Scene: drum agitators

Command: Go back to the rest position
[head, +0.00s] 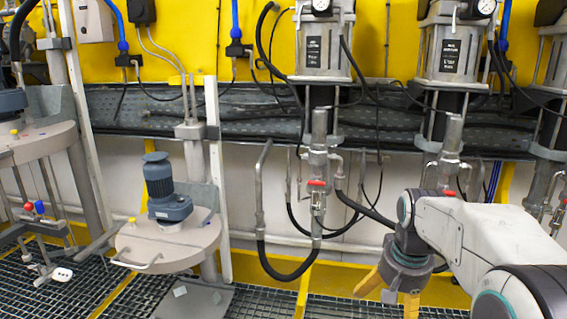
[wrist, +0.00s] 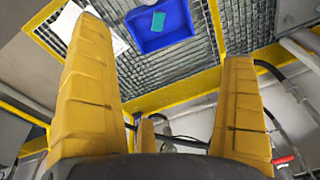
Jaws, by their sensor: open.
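My gripper (head: 392,290) hangs at the lower right of the head view, at the end of my white arm, with its yellow fingers pointing down. In the wrist view my gripper (wrist: 165,95) shows its yellow fingers spread wide apart. Nothing is between them, so it is open and empty. Part of the fingers is cut off by the lower edge of the head view.
A drum agitator with a blue motor (head: 167,190) on a round beige lid (head: 168,243) stands left of centre. Pumps (head: 325,45) and hoses line the yellow wall. A blue tray (wrist: 160,25) holding a teal item (wrist: 158,21) lies on the grating.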

